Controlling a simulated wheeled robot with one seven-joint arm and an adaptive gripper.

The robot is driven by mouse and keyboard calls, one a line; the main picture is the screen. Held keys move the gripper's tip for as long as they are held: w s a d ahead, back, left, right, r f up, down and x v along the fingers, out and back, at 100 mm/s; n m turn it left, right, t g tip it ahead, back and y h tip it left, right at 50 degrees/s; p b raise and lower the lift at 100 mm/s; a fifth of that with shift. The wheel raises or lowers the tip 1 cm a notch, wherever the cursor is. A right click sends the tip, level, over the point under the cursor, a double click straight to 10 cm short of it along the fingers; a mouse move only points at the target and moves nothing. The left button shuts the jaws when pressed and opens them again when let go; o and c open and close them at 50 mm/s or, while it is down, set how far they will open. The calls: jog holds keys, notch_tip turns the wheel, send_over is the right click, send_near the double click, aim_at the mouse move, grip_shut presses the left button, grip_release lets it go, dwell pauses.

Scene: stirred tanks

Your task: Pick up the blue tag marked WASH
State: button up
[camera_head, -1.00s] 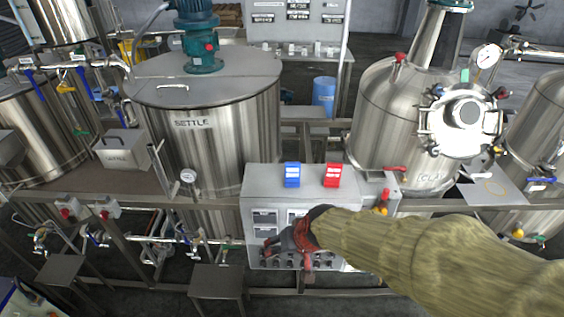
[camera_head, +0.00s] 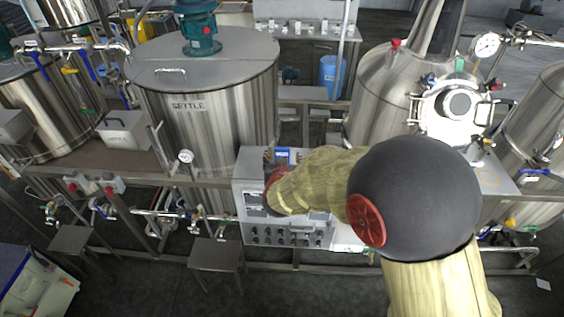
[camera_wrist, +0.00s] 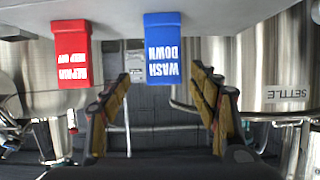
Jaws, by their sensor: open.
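The blue tag (camera_wrist: 164,48) reads WASH DOWN and appears upside down in the wrist view, hanging from the grey panel edge. It lies ahead of my open gripper (camera_wrist: 168,103), between the lines of the two fingers, with nothing held. In the head view the blue tag (camera_head: 283,157) shows on top of the control box, just beyond my gripper (camera_head: 275,165), which my arm partly covers. A red tag (camera_wrist: 72,54) with white lettering hangs to the left in the wrist view, outside the fingers. It is hidden behind my arm in the head view.
The grey control box (camera_head: 250,185) carries rows of knobs on its front. The SETTLE tank (camera_head: 205,125) stands to its left and another steel vessel (camera_head: 375,110) to its right.

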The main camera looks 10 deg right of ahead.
aim_at(282, 154)
jog(key=x, duration=0.3)
jog(key=p+x, duration=0.1)
jog(key=x, duration=0.1)
jog(key=shift+a+f, duration=0.25)
jog(key=shift+a, duration=0.1)
jog(key=c, duration=0.4)
jog(key=c, duration=0.9)
jog(key=shift+r, duration=0.1)
